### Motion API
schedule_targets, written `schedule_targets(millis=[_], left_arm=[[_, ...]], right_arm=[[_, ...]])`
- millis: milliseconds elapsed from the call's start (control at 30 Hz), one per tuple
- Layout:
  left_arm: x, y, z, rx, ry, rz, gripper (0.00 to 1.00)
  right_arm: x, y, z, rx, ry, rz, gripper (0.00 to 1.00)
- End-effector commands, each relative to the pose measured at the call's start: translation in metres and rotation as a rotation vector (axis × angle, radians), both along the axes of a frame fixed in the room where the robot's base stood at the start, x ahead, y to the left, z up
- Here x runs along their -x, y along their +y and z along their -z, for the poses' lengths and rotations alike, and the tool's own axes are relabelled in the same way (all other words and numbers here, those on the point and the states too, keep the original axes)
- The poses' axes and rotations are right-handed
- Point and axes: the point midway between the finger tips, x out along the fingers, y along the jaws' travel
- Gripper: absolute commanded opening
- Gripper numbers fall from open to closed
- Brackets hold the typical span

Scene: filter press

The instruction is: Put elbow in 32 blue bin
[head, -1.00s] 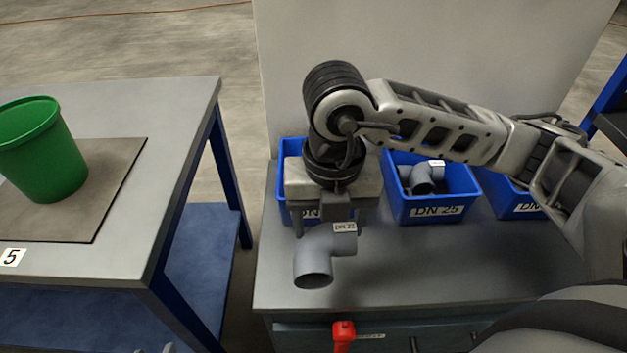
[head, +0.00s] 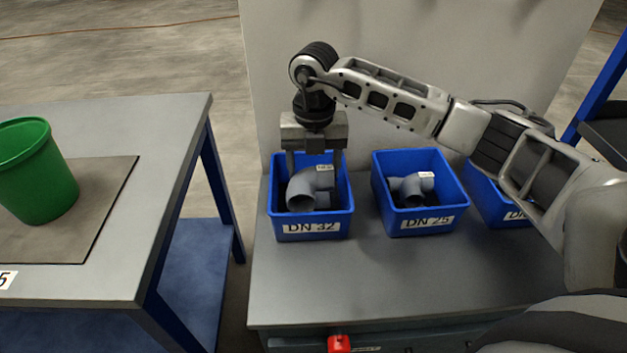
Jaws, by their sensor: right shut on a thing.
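A grey pipe elbow (head: 307,187) with a small white label shows at the blue DN 32 bin (head: 345,222), over its opening. My right gripper (head: 314,160) is above and behind the elbow, its fingers pointing down, and is shut on the elbow. Whether the elbow touches the bin or the grey part (head: 322,202) lower in the bin, I cannot tell. Part of the fingers is hidden behind the elbow. My left gripper is not in view.
To the right stands a blue DN 25 bin (head: 430,221) with grey fittings, and beyond it another blue bin (head: 482,190), partly behind my right arm. The grey worktop (head: 400,280) in front is clear. A green bucket (head: 38,175) stands on the left table.

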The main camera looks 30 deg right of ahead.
Motion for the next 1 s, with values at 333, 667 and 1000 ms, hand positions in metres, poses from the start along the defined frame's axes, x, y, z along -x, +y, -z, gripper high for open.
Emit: schedule_targets(millis=[333, 667, 1000], left_arm=[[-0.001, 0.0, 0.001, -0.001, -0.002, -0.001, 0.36], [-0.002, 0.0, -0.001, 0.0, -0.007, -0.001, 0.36], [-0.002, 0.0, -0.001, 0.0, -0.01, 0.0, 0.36]], right_arm=[[0.0, 0.0, 0.033, 0.0, 0.001, 0.001, 0.38], [0.0, 0.001, 0.045, -0.001, -0.003, 0.0, 0.38], [0.0, 0.0, 0.048, 0.0, -0.002, 0.001, 0.74]])
